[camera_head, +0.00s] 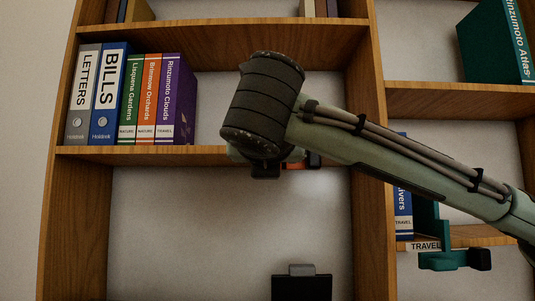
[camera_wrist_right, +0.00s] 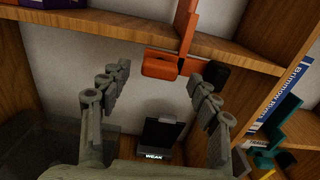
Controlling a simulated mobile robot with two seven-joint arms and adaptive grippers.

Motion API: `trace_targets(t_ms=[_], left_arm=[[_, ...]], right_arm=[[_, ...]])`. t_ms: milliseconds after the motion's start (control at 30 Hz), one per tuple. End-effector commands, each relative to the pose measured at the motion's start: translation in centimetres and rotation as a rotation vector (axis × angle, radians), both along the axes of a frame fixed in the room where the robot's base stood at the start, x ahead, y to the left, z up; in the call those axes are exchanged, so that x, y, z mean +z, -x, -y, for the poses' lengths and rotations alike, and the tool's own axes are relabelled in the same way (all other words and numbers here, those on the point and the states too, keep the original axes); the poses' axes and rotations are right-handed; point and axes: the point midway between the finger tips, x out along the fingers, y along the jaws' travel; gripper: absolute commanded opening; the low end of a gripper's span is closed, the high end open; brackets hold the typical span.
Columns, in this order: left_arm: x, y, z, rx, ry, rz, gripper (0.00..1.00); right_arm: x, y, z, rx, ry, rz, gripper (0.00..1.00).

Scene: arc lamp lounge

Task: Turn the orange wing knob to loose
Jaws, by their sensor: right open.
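The orange wing knob (camera_wrist_right: 160,67) hangs under a wooden shelf edge in the right wrist view, below an upright orange bracket (camera_wrist_right: 187,28). Its left part is orange, and a black block (camera_wrist_right: 215,76) is at its right. In the head view only a bit of orange (camera_head: 297,161) shows under the shelf, mostly hidden by my right wrist. My right gripper (camera_wrist_right: 159,78) is open and empty. Its fingers stand left and right of the knob's orange part in the wrist picture, with no clear contact. My left gripper is in neither view.
A similar teal clamp (camera_head: 450,259) hangs at the right shelf. Binders and books (camera_head: 130,98) stand on the left shelf. A black panel (camera_head: 301,288) stands below; in the wrist view its label (camera_wrist_right: 153,156) reads "WEAK". The compartment under the knob is otherwise mostly clear.

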Motion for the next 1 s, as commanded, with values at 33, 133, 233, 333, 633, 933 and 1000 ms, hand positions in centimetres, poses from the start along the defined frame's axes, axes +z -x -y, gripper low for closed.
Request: trace_targets(t_ms=[33, 133, 233, 333, 633, 933, 1000], left_arm=[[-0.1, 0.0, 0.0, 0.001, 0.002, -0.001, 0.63], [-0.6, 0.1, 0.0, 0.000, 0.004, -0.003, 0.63], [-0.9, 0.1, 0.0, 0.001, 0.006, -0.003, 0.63], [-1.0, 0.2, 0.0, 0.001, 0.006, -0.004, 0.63], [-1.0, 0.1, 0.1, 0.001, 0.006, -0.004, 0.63], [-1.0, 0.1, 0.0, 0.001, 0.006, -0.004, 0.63], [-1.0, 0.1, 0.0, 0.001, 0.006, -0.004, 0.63]], right_arm=[[0.1, -0.7, 0.0, -0.001, -0.001, -0.002, 0.62], [0.1, -1.8, 0.0, -0.001, -0.001, -0.001, 0.62], [0.0, -2.4, 0.0, 0.000, 0.001, 0.000, 0.62], [0.0, -2.6, 0.0, 0.000, 0.001, 0.000, 0.62], [0.0, -2.5, 0.0, 0.000, 0.000, 0.001, 0.47], [0.0, -2.5, 0.0, 0.000, 0.000, 0.001, 0.12], [0.0, -2.5, 0.0, 0.000, -0.001, 0.001, 0.12]])
